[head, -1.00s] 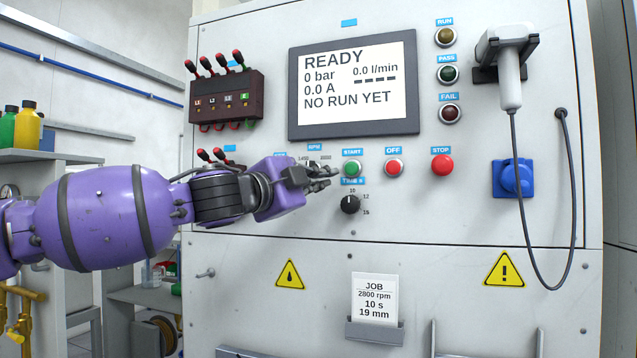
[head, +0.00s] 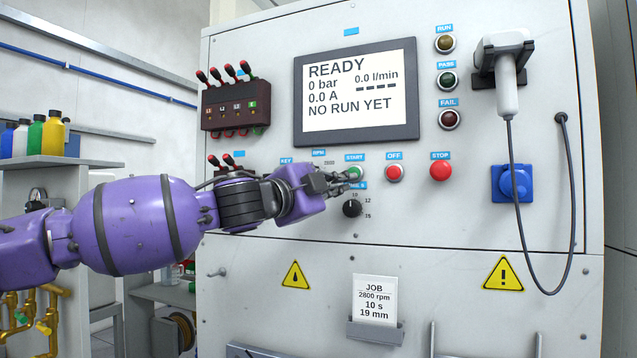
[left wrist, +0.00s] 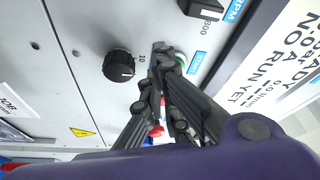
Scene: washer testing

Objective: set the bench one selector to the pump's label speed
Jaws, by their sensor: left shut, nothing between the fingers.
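My left gripper (head: 350,181) is shut and empty in front of the bench panel, its fingertips overlapping the green START button (head: 354,173). The RPM selector is hidden behind my gripper in the head view; its RPM label (head: 319,153) shows above. In the left wrist view a black knob (left wrist: 200,7) beside the RPM label is cut off at the top edge, so its setting cannot be read. My fingertips (left wrist: 164,52) are apart from it, between START and the time knob (left wrist: 118,66). The pump's label is not seen. My right gripper is not in view.
The time knob also shows below START in the head view (head: 352,208). Red OFF (head: 394,173) and STOP (head: 440,170) buttons are to the right. The screen (head: 358,90) reads READY, NO RUN YET. A job card (head: 374,297) reads 2800 rpm, 10 s, 19 mm. A cable hangs at right.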

